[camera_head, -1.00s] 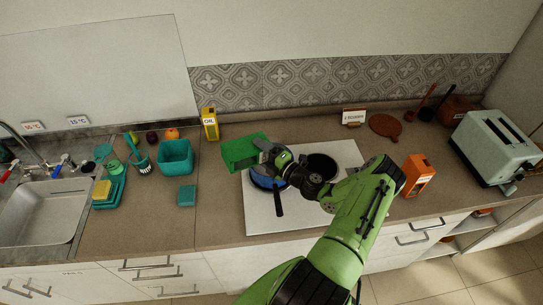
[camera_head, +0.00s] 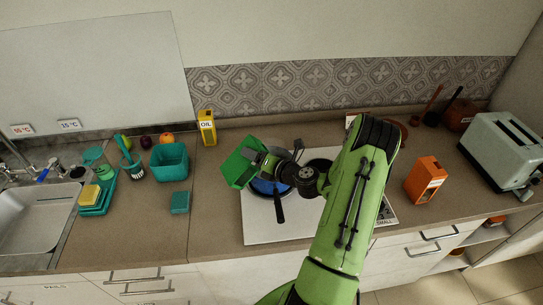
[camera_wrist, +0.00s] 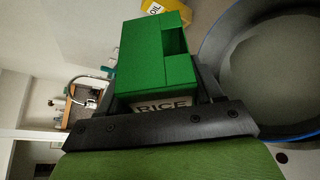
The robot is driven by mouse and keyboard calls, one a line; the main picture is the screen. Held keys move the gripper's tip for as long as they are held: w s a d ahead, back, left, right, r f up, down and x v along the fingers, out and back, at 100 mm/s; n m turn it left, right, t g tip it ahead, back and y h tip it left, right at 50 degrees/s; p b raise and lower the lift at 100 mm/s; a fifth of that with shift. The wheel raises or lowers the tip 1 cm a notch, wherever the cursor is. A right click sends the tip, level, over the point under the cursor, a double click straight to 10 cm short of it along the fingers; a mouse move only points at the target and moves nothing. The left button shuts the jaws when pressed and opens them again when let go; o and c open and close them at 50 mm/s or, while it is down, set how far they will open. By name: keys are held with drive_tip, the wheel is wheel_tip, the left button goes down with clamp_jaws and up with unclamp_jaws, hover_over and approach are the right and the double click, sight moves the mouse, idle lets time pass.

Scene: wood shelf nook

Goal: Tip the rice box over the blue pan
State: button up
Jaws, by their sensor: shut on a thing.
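The green rice box (camera_head: 242,162) is held in my gripper (camera_head: 262,165), tilted, above the left part of the blue pan (camera_head: 268,188). In the wrist view the rice box (camera_wrist: 155,60) shows its "RICE" label between the dark fingers of my gripper (camera_wrist: 160,108). The blue pan (camera_wrist: 228,62) fills the right of that view, beside the box. My arm and wrist cover part of the pan in the head view; its black handle points toward the front. No grains are visible in the pan part I can see.
The white cooktop (camera_head: 258,228) bears the pan and a dark round shape behind my wrist. A yellow oil box (camera_head: 207,128) stands at the back left. A teal bin (camera_head: 169,162) is left of the box. An orange box (camera_head: 425,180) and a toaster (camera_head: 500,148) stand right.

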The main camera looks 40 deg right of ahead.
sight(255, 149)
drive_tip(key=shift+n+g+h, duration=0.4)
drive_tip(key=shift+n, duration=0.5)
drive_tip(key=r+p, duration=0.3)
drive_tip(key=r, duration=0.1)
drive_tip(key=shift+a+r+p, duration=0.2)
drive_tip(key=shift+p, duration=0.2)
drive_tip(key=a+n+h+p, duration=0.1)
drive_tip(key=a+r+n+p, duration=0.1)
drive_tip(key=w+a+r+n+g+h+p, duration=0.1)
drive_tip(key=n, duration=0.1)
drive_tip(key=shift+a+r+h, duration=0.1)
drive_tip(key=shift+a+h, duration=0.2)
drive_tip(key=shift+a, duration=0.1)
drive_tip(key=shift+a+r+n+p, duration=0.25)
drive_tip(key=shift+n+p, duration=0.2)
drive_tip(key=shift+n, duration=0.05)
drive_tip(key=shift+f+h, duration=0.1)
drive_tip(key=shift+h, duration=0.2)
